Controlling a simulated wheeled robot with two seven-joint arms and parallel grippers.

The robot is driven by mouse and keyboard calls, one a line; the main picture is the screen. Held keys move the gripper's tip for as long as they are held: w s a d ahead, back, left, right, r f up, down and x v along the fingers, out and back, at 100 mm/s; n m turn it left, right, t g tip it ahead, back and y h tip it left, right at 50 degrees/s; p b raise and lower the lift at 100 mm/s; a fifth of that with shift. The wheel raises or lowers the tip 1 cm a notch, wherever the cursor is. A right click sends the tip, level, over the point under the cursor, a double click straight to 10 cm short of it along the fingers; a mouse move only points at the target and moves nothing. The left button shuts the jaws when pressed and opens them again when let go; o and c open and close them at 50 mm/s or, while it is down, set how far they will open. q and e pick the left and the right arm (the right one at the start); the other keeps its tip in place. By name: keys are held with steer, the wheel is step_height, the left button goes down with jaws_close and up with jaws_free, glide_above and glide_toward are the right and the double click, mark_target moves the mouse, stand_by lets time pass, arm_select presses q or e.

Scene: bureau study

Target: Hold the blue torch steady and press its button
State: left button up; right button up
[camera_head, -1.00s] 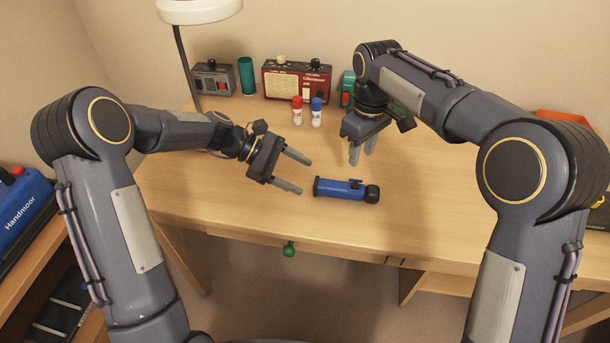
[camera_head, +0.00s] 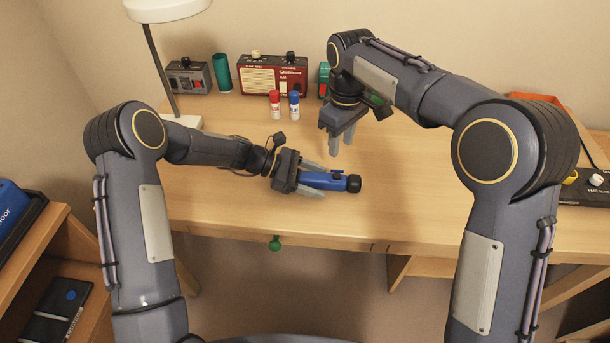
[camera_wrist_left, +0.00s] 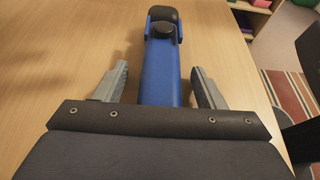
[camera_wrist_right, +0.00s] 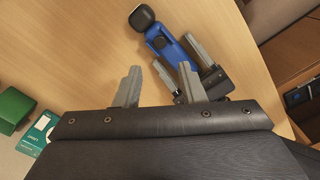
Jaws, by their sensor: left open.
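The blue torch (camera_head: 335,182) lies on the desk, its black head pointing right. A dark raised part, apparently its button (camera_wrist_left: 163,31), sits on top just behind the head. My left gripper (camera_head: 319,184) is open, with one finger on each side of the torch's rear body. In the left wrist view a gap shows between the torch (camera_wrist_left: 162,75) and each finger. My right gripper (camera_head: 341,145) is open and empty, pointing down above the desk behind the torch. The right wrist view shows the torch (camera_wrist_right: 163,38) beyond its fingers.
Red and blue capped sticks (camera_head: 275,104) stand behind the torch. A red radio (camera_head: 273,75), a green cylinder (camera_head: 222,73), a grey box (camera_head: 188,76) and a lamp (camera_head: 160,60) line the back. A green knob (camera_head: 274,243) is on the desk's front.

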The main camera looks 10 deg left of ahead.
arm_select(q)
steer(key=c, duration=1.2)
arm_select(e)
jaws_close()
stand_by(1.1)
